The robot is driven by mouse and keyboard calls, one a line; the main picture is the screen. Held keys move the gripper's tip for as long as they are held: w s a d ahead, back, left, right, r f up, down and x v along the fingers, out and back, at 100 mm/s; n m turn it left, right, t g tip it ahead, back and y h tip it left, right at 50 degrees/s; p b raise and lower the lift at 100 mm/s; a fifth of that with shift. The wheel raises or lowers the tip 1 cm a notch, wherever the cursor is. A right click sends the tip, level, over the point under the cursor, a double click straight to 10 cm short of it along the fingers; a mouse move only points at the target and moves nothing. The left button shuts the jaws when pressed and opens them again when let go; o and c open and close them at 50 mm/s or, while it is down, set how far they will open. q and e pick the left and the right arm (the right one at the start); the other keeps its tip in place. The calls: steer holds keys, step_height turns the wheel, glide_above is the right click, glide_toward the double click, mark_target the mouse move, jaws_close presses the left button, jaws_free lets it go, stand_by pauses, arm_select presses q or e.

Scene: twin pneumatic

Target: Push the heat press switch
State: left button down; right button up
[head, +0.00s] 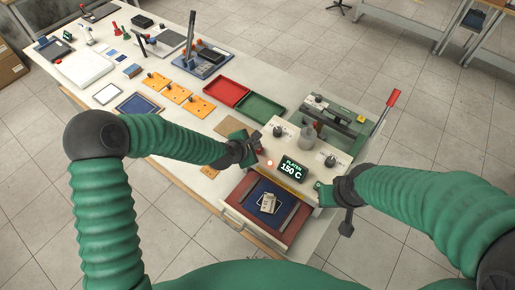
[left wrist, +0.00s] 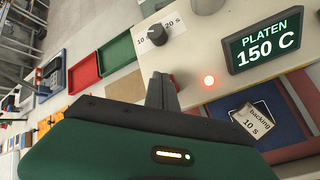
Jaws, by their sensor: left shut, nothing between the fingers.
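The heat press is a cream housing (head: 262,152) with a black display (head: 292,169) reading PLATEN 150 C; the display also shows in the left wrist view (left wrist: 265,40). A red light (left wrist: 209,81) glows on its front, left of the display. My left gripper (head: 252,149) is shut and empty at the housing's left front. In the left wrist view its dark fingertips (left wrist: 161,90) hide part of the front, and a small red part shows beside them. I cannot tell whether they touch. My right gripper (head: 323,193) is at the housing's right front corner, its jaws unclear.
A black dial (left wrist: 157,35) marked 10 s and 20 s sits on top of the press. Below the display is an open drawer (head: 231,214) with a blue pad and a labelled pale piece (head: 268,203). Red (head: 227,92) and green (head: 260,108) trays lie behind on the table.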

arm_select(q)
steer(key=shift+f+b, duration=0.45)
stand_by(0.6)
stand_by(0.4)
steer(key=shift+r+p, duration=0.75)
steer(key=shift+r, duration=0.15)
steer(key=shift+r, duration=0.1)
step_height(320, 180, up, 5)
steer(key=p, duration=0.4)
